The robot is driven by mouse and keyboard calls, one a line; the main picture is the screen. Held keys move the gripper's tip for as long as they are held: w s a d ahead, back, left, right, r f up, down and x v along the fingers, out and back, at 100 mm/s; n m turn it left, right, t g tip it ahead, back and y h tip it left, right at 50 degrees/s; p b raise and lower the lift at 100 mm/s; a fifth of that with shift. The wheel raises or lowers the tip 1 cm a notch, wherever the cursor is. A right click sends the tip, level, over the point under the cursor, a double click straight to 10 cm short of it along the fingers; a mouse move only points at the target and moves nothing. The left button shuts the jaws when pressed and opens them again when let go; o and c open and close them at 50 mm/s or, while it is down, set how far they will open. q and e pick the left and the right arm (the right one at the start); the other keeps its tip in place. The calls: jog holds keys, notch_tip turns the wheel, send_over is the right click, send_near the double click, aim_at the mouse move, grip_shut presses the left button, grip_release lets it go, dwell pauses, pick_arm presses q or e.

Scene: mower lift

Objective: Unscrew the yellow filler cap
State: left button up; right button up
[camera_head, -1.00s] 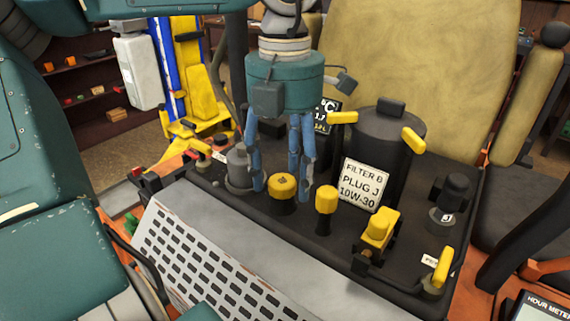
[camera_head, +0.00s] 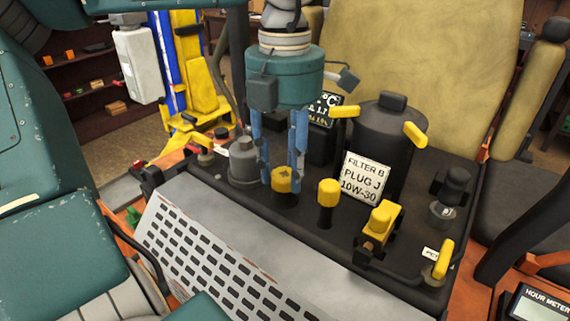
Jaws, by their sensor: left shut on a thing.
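The yellow filler cap (camera_head: 282,181) sits on a short black neck on the dark engine deck, near the middle of the head view. It has a dark mark on top. My left gripper (camera_head: 283,186) points down over it with its blue fingers on either side. The gripper is shut on the cap, and the fingers hide parts of its sides. My right gripper is not in view.
A yellow-topped black stem (camera_head: 328,193) stands close to the right. A black canister (camera_head: 388,135) with yellow handles and a white label (camera_head: 364,176) is behind it. A grey domed part (camera_head: 243,162) is close left. A slotted grey panel (camera_head: 215,235) lies in front.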

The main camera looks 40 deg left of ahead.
pick_arm(q)
jog(key=shift+w, duration=0.15)
jog(key=c, duration=0.5)
jog(key=shift+o, duration=0.2)
jog(key=shift+f+n+b, duration=0.1)
jog(key=shift+n+b, duration=0.7)
jog(key=shift+n, duration=0.3)
jog(key=n+b, duration=0.1)
jog(key=n, duration=0.1)
jog(key=shift+n, duration=0.4)
jog(key=shift+d+r, duration=0.1)
jog(key=shift+r, duration=0.15)
jog(key=shift+w, duration=0.1)
jog(key=shift+r, duration=0.1)
